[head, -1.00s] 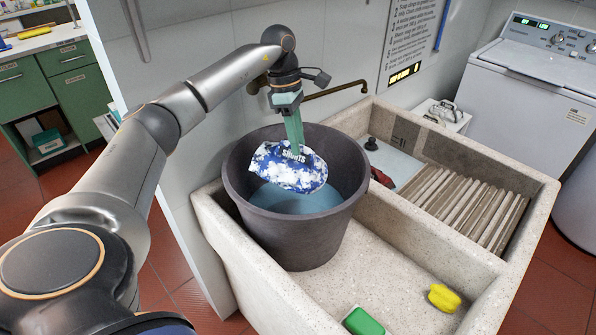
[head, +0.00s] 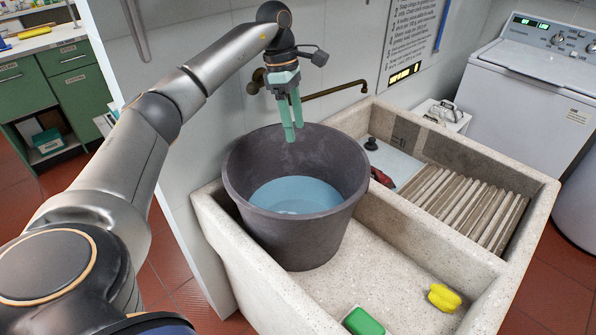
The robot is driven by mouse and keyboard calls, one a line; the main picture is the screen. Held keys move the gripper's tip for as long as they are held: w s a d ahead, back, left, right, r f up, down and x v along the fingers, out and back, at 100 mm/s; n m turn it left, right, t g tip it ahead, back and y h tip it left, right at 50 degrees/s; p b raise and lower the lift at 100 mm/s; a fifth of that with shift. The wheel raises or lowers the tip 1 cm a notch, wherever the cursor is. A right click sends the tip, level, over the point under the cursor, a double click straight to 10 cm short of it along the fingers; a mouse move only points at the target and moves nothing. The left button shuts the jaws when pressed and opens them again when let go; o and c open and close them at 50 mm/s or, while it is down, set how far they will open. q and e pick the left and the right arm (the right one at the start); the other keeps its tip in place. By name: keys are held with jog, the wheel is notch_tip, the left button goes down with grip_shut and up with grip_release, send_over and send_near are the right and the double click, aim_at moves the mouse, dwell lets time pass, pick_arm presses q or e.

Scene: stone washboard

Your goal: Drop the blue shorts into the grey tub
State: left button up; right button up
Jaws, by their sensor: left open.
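The grey tub (head: 300,235) stands upright in the left basin of the stone sink, with blue water (head: 296,195) inside. My left gripper (head: 294,138) is above the tub's far part, pointing down, its two green fingers apart and empty. The blue shorts do not show in the head view now; the water surface looks pale with a faint ripple near its front. My right gripper is not in view.
The stone sink (head: 385,268) has a ribbed washboard (head: 465,205) at right. A green block (head: 363,321) and a yellow object (head: 444,297) lie in the left basin's front. A brass tap (head: 335,90) reaches out behind my gripper. A washing machine (head: 530,75) stands back right.

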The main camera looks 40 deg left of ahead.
pick_arm(q)
jog(key=p+v, duration=0.1)
jog(key=v, duration=0.7)
jog(key=shift+r, duration=0.3)
